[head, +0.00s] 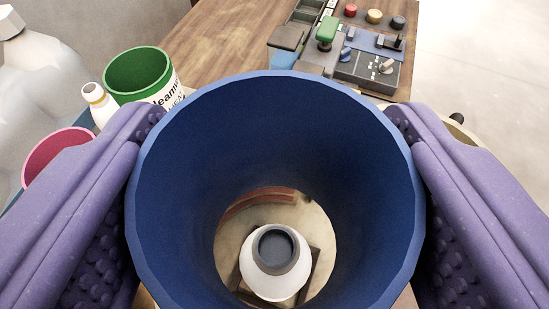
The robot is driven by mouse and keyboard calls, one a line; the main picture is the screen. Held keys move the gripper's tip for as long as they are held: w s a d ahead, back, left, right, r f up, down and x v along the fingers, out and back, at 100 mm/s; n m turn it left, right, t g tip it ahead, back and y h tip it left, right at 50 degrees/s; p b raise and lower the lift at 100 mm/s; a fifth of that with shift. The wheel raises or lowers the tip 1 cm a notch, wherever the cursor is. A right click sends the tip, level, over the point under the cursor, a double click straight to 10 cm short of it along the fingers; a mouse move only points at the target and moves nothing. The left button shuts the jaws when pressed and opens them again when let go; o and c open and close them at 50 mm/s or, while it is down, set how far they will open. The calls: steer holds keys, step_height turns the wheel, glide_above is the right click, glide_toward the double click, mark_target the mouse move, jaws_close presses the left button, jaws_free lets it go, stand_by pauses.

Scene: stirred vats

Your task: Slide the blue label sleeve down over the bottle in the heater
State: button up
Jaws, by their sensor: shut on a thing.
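The blue label sleeve (170,190) is a wide open tube that fills the middle of the head view. My gripper (275,185) is shut on it, with one purple padded finger against its left side and one against its right. Through the sleeve's lower opening I see a white bottle (262,278) with a dark grey cap (277,248). The bottle stands below the sleeve, slightly right of the lower opening's left edge and near its front. A round beige surface with a reddish curved strip shows around it. The sleeve hides most of the heater.
At the left stand a green sleeve (137,72), a pink sleeve (60,150), a small white bottle (97,100) and a large white bottle (45,75). Behind, a wooden table (215,35) carries a control box (368,70) with knobs and coloured buttons.

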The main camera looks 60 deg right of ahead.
mark_target(275, 261)
stand_by(0.4)
step_height(275, 261, down, 15)
steer(key=b, duration=1.1)
steer(key=shift+f+b, duration=0.15)
steer(key=shift+b, duration=0.15)
stand_by(2.5)
steer(key=o, duration=0.7)
steer(key=p+v, duration=0.2)
steer(key=v, duration=0.6)
steer(key=shift+p, duration=0.3)
steer(key=shift+d, duration=0.1)
